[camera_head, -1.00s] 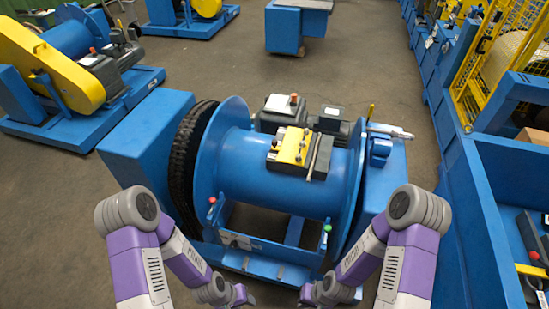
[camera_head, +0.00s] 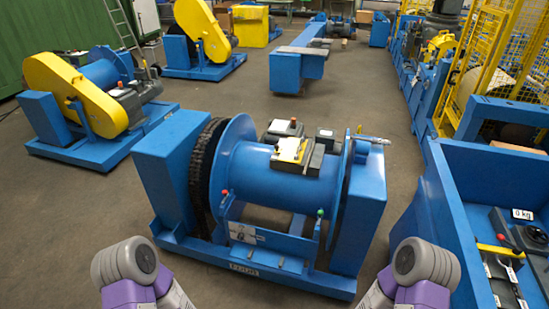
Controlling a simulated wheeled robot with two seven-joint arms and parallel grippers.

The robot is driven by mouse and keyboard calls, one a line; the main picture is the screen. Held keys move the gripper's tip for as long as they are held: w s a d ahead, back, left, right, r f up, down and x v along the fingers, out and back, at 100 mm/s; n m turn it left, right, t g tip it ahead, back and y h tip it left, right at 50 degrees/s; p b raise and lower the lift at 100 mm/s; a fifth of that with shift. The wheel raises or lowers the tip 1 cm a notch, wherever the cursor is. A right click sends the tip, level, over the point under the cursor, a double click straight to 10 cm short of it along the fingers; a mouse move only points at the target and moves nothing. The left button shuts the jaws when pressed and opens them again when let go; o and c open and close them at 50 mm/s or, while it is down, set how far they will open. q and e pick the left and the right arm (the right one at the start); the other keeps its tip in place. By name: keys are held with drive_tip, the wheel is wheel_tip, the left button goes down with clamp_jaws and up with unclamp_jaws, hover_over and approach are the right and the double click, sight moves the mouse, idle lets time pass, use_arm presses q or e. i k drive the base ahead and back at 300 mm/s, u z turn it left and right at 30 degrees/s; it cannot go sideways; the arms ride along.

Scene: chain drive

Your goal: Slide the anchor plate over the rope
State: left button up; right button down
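A blue winch with a wide drum (camera_head: 270,180) stands on the floor ahead of me. A yellow and dark block (camera_head: 292,155) sits on top of the drum; I cannot tell whether it is the anchor plate. No rope can be made out on the drum. A metal piece lies in the lower front frame (camera_head: 245,233) of the winch, too small to identify. Only the upper parts of my two arms show at the bottom edge, one on each side. Both grippers are below the picture, so their state is hidden.
A long blue bench (camera_head: 455,235) with tools and a small scale display (camera_head: 521,214) runs along the right. Another winch with a yellow chain guard (camera_head: 75,92) stands at left, and a yellow cage (camera_head: 480,75) at right.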

sight(287, 154)
drive_tip(key=u, duration=0.35)
drive_tip(key=i, duration=0.45)
drive_tip(key=u, duration=0.55)
drive_tip(key=i, duration=0.9)
drive_tip(key=z, duration=0.25)
